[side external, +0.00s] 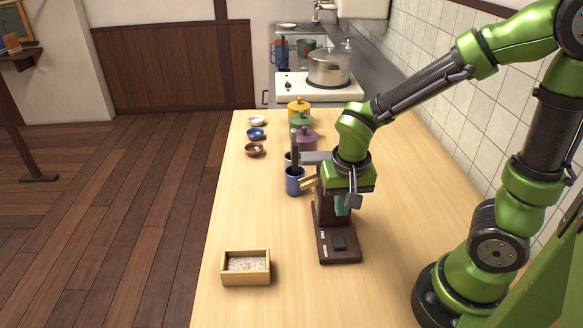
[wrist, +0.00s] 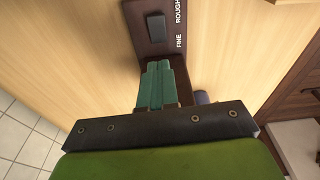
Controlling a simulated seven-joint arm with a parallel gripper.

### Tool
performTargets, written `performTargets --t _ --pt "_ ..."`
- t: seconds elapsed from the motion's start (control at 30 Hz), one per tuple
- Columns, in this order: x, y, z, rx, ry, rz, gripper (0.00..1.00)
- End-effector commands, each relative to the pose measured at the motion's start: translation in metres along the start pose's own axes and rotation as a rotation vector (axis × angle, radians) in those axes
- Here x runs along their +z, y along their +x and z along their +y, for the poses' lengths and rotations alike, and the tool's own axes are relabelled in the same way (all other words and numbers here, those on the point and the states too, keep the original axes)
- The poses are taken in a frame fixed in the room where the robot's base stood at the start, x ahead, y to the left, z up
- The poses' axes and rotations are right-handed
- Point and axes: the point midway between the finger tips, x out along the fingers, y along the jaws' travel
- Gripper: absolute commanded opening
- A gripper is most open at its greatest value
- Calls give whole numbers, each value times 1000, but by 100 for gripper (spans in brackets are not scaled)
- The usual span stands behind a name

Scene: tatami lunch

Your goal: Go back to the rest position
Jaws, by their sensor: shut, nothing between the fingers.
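My gripper (side external: 342,207) is low over the dark wooden device, pointing down, with its teal fingers closed together and empty. The same fingers (wrist: 159,66) show in the wrist view, in front of the device's base. The device (side external: 338,252) stands upright on the counter; its base has a black block (side external: 338,242) and, in the wrist view, FINE and ROUGH labels. My wrist hides much of its upper part. I cannot tell whether the fingers touch it.
A blue mug (side external: 293,184) stands left of the device. A wooden box (side external: 246,277) of pale flakes is at front left. Small bowls (side external: 255,149) and lidded pots (side external: 307,138) stand farther back. A tiled wall is on the right. The counter's front middle is clear.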

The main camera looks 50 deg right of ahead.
Motion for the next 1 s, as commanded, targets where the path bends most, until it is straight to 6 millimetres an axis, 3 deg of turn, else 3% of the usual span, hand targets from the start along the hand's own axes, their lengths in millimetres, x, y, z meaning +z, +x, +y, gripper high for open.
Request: performTargets --t 0.17,0.4,0.6,0.8,1.0 --pt "9 -13 0 -57 -139 -21 0" --pt "14 -79 1 -302 -315 93 0" --pt "17 -128 9 -461 -354 239 0" --pt "15 -146 15 -508 -325 308 0" --pt "15 -147 15 -508 -325 310 0"
